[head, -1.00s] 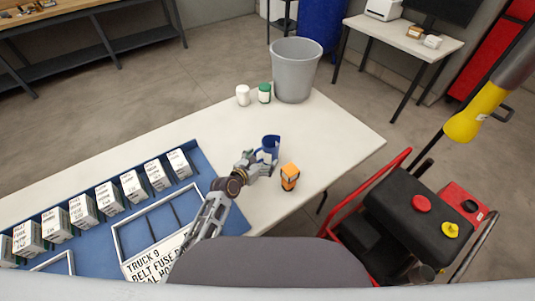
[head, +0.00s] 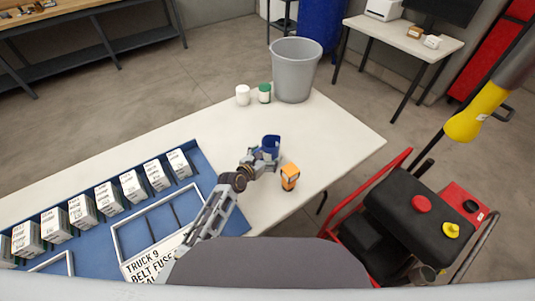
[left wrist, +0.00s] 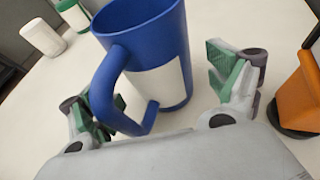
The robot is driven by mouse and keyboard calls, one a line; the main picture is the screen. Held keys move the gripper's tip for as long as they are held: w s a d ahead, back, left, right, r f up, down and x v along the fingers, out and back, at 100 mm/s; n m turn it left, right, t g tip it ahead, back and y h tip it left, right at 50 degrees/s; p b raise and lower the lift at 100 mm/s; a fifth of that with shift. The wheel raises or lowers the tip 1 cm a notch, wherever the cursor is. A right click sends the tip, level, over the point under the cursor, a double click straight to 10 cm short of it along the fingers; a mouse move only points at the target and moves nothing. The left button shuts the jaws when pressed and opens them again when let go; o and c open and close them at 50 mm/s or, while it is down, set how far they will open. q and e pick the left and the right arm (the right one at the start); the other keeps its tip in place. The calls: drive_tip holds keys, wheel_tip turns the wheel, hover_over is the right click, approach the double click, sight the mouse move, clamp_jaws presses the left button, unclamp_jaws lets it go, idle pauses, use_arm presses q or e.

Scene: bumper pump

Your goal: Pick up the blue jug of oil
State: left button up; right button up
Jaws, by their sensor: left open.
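The blue jug (head: 271,143) stands upright on the white table, with a white label on its side. In the left wrist view the jug (left wrist: 147,40) is large, its handle towards the camera. My left gripper (head: 266,157) is open, close against the near side of the jug in the head view. In the left wrist view its green-padded fingers (left wrist: 165,85) are on either side of the jug, with a gap on the right. Whether the left finger touches the jug is hidden behind the handle. My right gripper is not in view.
An orange and black device (head: 290,177) stands close right of the gripper. A white bottle (head: 243,95), a green-and-white bottle (head: 264,93) and a grey bin (head: 296,70) stand farther back. A blue tray (head: 205,180) with several labelled boxes lies left.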

use_arm(q)
drive_tip(key=shift+c, duration=0.3)
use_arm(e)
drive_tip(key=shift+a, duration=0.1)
use_arm(q)
drive_tip(key=c, duration=1)
drive_tip(key=shift+c, duration=1.3)
drive_tip(key=shift+r, duration=0.3)
